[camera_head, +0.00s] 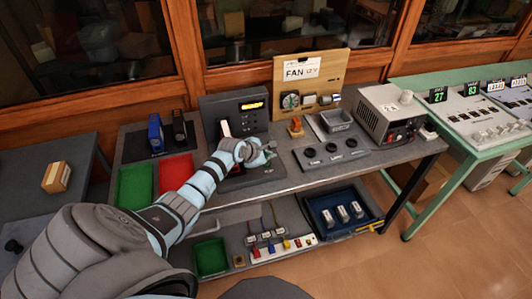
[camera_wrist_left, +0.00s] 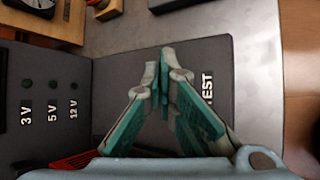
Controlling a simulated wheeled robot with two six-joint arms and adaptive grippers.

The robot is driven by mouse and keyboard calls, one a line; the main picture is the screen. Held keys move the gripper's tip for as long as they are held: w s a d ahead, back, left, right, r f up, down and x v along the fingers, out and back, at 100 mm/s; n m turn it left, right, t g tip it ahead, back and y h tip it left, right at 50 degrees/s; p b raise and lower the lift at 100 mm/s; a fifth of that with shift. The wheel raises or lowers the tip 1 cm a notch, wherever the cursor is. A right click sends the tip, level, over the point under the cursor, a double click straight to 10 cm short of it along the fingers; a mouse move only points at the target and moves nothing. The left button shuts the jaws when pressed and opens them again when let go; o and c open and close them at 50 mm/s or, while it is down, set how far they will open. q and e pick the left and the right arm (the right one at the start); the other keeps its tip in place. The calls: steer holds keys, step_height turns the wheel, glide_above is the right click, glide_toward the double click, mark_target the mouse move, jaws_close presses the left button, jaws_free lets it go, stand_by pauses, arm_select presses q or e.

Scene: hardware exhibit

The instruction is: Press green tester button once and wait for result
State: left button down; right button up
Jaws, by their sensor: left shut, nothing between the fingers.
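The tester (camera_head: 238,108) is a dark grey unit on the workbench with a lit orange display (camera_head: 252,105), too small to read. Its dark panel (camera_wrist_left: 110,75) fills much of the left wrist view, with a white "TEST" label (camera_wrist_left: 207,88) and small dark green dots beside "3 V", "5 V" and "12 V". My left gripper (camera_head: 268,152) is over the tester's front right part. In the left wrist view its teal-padded fingers (camera_wrist_left: 165,62) are shut and empty beside the label. The green button is not visible; the fingers may hide it. My right gripper is not in view.
A green tray (camera_head: 135,186) and a red tray (camera_head: 177,172) lie left of the tester. A FAN board (camera_head: 310,75) stands behind, a grey power supply (camera_head: 388,113) to the right. Blue and black parts (camera_head: 155,133) stand at the left. Lower shelf holds more trays.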

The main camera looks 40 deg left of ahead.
mark_target(268, 164)
arm_select(q)
steer(key=shift+f, duration=0.15)
stand_by(0.5)
steer(key=shift+f, duration=0.25)
steer(key=shift+s+f, duration=0.1)
steer(key=shift+f, duration=0.35)
stand_by(0.6)
steer(key=shift+r, duration=0.1)
steer(key=shift+r+p, duration=0.8)
steer(key=shift+p, duration=0.15)
steer(key=shift+r+p, duration=0.35)
steer(key=shift+p, duration=0.05)
step_height(268, 164, up, 4)
steer(key=p, duration=0.4)
steer(key=shift+r+p, duration=0.25)
steer(key=shift+p, duration=0.1)
steer(key=shift+f, duration=0.1)
